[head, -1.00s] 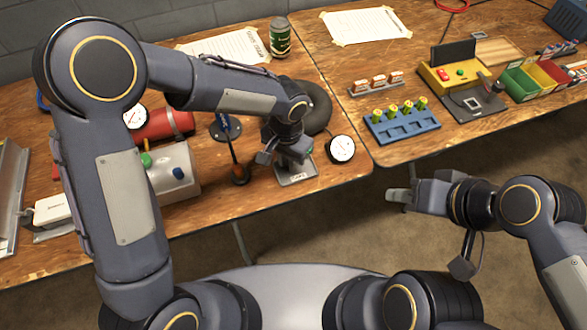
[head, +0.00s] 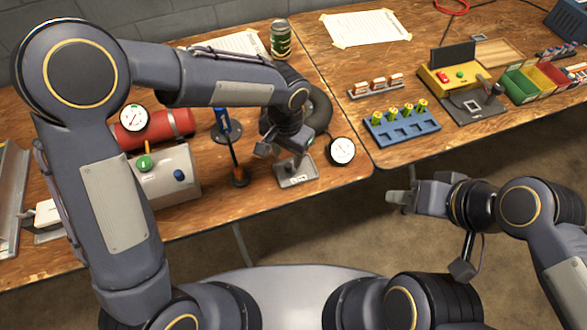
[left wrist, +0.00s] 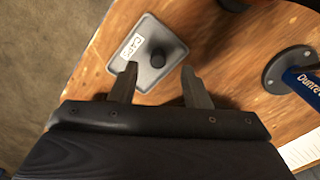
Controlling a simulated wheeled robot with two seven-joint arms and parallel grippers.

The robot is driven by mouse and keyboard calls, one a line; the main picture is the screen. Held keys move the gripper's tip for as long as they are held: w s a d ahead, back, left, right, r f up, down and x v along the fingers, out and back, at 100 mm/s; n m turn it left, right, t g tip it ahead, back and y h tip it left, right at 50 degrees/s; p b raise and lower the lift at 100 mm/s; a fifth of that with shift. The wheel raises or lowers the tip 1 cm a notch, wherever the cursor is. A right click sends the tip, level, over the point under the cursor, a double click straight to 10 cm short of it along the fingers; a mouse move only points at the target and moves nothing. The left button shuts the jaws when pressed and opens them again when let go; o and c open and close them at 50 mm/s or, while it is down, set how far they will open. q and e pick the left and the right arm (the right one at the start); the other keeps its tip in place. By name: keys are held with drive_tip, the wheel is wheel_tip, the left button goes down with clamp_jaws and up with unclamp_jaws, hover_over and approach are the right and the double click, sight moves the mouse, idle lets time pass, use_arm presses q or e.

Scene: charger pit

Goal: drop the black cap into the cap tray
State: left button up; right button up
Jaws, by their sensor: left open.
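The cap tray (head: 298,179) is a small grey tray near the front edge of the left table. In the left wrist view the tray (left wrist: 172,38) carries a white "CAPS" label. The black cap (left wrist: 158,58) sits inside the tray, away from its rims. My left gripper (head: 283,153) is just above the tray. In the left wrist view my left gripper (left wrist: 157,76) is open, with its fingers apart and nothing between them. My right gripper (head: 397,198) hangs in front of the right table; its jaw gap is not clear.
A round gauge (head: 342,151) lies right of the tray. A dark stand with a blue post (head: 222,123) and a grey box with knobs (head: 165,175) are to the left. A blue rack (head: 402,127) stands on the right table. The floor in front is clear.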

use_arm(q)
drive_tip(key=shift+s+d+r, duration=0.1)
drive_tip(key=shift+r, duration=0.95)
drive_tip(key=shift+s+d+r, duration=0.1)
drive_tip(key=shift+r, duration=0.95)
drive_tip(key=shift+a, duration=0.1)
drive_tip(key=s+a+r+n+t+h+p, duration=0.1)
drive_tip(key=s+a+r+n, duration=0.1)
drive_tip(key=s+a+r, duration=0.3)
drive_tip(key=s+a+r+n+t+h+p, duration=0.1)
drive_tip(key=s+a+r+n+p, duration=0.15)
drive_tip(key=a, duration=0.45)
drive_tip(key=s+a+r+n+t+h+p, duration=0.1)
drive_tip(key=s+a+r, duration=0.1)
drive_tip(key=a+r, duration=0.35)
drive_tip(key=s+a+n+t+p, duration=0.1)
drive_tip(key=s+a+n+t, duration=0.1)
drive_tip(key=s, duration=0.6)
drive_tip(key=shift+a+n+t+h, duration=0.3)
drive_tip(key=shift+a+n+h, duration=0.15)
drive_tip(key=shift+n, duration=0.3)
